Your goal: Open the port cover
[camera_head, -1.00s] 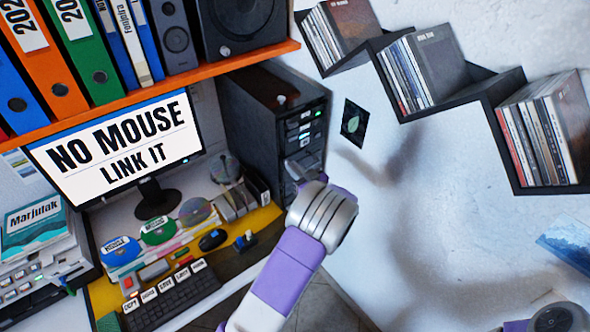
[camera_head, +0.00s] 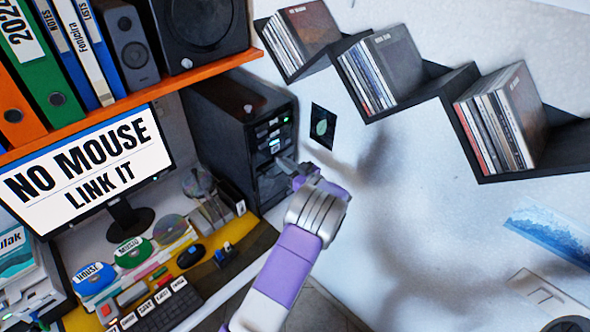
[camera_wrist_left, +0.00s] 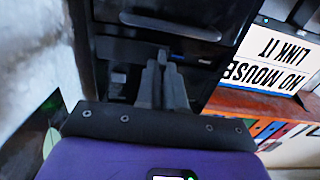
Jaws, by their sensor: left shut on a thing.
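The black computer tower (camera_head: 222,135) stands on the desk against the wall, its front panel facing right with small lit ports. My left gripper (camera_head: 291,168) is at the lower part of this front panel. In the left wrist view its two dark fingers (camera_wrist_left: 163,62) are close together against the tower's front (camera_wrist_left: 112,52), shut on a small dark part, apparently the port cover. The fingers hide most of that part, so how far it stands open cannot be told. My right gripper is not in view.
The monitor (camera_head: 88,170) reads "NO MOUSE LINK IT". A keyboard (camera_head: 160,308), a mouse (camera_head: 191,256) and discs lie on the desk. An orange shelf (camera_head: 130,105) holds binders and speakers above. Zigzag wall shelves (camera_head: 437,88) hold disc cases at right.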

